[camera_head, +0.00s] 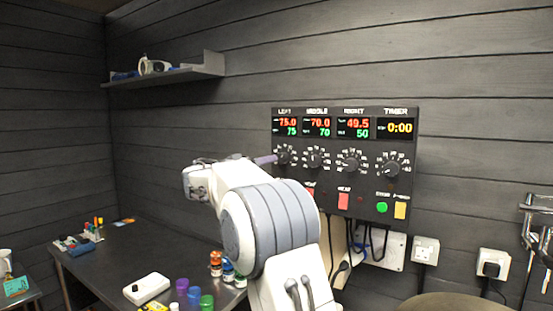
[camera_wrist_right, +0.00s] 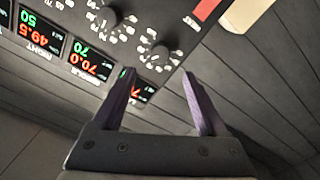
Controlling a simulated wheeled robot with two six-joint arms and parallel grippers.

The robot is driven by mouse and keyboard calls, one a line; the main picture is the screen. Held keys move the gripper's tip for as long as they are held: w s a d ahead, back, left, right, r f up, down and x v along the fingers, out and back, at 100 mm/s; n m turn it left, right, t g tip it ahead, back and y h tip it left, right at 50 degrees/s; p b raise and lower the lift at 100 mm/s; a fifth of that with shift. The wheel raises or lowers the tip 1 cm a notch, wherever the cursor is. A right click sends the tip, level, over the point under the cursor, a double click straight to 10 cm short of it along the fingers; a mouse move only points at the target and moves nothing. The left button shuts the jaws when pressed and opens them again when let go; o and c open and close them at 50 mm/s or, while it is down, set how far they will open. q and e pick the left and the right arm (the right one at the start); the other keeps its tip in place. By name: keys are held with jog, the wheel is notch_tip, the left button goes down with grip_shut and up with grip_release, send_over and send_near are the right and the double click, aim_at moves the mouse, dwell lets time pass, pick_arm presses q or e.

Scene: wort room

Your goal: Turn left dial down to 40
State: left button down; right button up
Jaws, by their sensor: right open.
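The left dial (camera_head: 283,155) is a black knob below the LEFT display on the dark control panel (camera_head: 333,201). That display (camera_head: 286,127) reads 75.0 in red over 75 in green. The left dial also shows in the right wrist view (camera_wrist_right: 160,52), just beyond the fingertips. My right gripper (camera_wrist_right: 158,76) is open, its purple fingers spread to either side in front of the dial. Nothing is between the fingers, and I cannot tell whether they touch it. In the head view the right gripper's purple finger (camera_head: 265,160) points at the dial from the left. My left gripper is not in view.
The middle dial (camera_head: 315,159), right dial (camera_head: 350,163) and timer dial (camera_head: 390,169) sit to the right. Below them are a red switch (camera_head: 343,201) and a green button (camera_head: 382,207). A dark table (camera_head: 125,262) with coloured vials stands at lower left.

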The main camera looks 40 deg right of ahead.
aim_at(281, 159)
jog(key=p+x, duration=0.3)
jog(key=x, duration=0.1)
jog(key=p+x, duration=0.3)
jog(key=x, duration=0.1)
jog(key=shift+w+d+r, duration=0.15)
jog(key=shift+d+r, duration=0.05)
jog(key=shift+w+d+f, duration=0.2)
jog(key=shift+w+d, duration=0.05)
jog(key=shift+d, duration=0.4)
